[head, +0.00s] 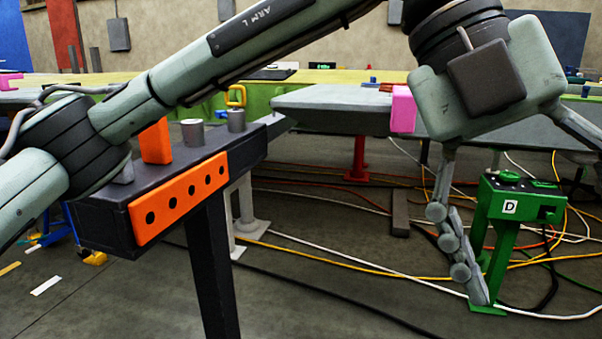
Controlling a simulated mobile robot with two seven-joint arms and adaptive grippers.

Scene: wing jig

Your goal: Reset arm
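My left arm, marked ARM L, crosses from the left edge up past the top edge. Its gripper (535,215) hangs at the right, fingers spread wide and nothing between them. One finger points down beside a green stand marked D (509,207) and overlaps it in the picture; I cannot tell whether they touch. The other finger runs off the right edge, so its tip is hidden. My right gripper is not in view.
A dark bench (105,228) with an orange holed plate (180,196), an orange block (155,143) and grey cylinders (192,133) stands under my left arm. A grey wing panel (330,99) with a pink clamp (403,108) lies behind. Cables (330,258) cross the floor.

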